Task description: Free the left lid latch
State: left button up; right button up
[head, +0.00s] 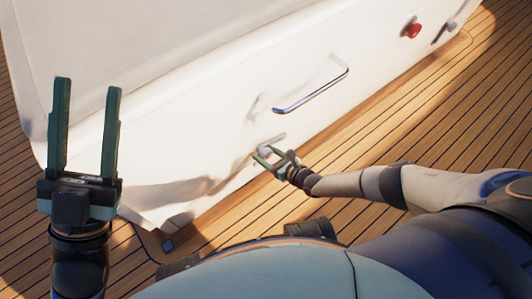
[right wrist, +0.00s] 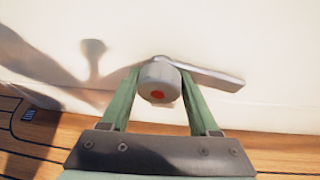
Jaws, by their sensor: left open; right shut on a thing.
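The left lid latch (head: 264,151) is on the lower front of the white engine hatch (head: 210,110). In the right wrist view it is a grey round knob (right wrist: 160,78) with a red dot on its face and a flat lever (right wrist: 214,76) reaching right and slightly down. My right gripper (head: 261,157) is shut on the latch, one green finger on each side of the round knob. My left gripper (head: 88,88) is open and empty, fingers pointing up, at the left of the head view, well apart from the latch.
A metal grab handle (head: 312,92) sits on the hatch front above the latch. A red knob (head: 411,30) and a grey fitting (head: 450,26) are farther right. Wooden deck planks (head: 390,125) run along the hatch's foot, clear there.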

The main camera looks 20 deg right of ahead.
pick_arm(q)
jog(key=shift+r+p, duration=0.3)
jog(key=shift+r, duration=0.15)
pick_arm(e)
jog(key=shift+a+n+h, duration=0.15)
jog(key=shift+n+h, duration=0.55)
jog(key=shift+n, duration=0.4)
jog(key=o, duration=1.3)
pick_arm(q)
jog(key=shift+s, duration=0.1)
pick_arm(e)
jog(key=shift+o, duration=0.2)
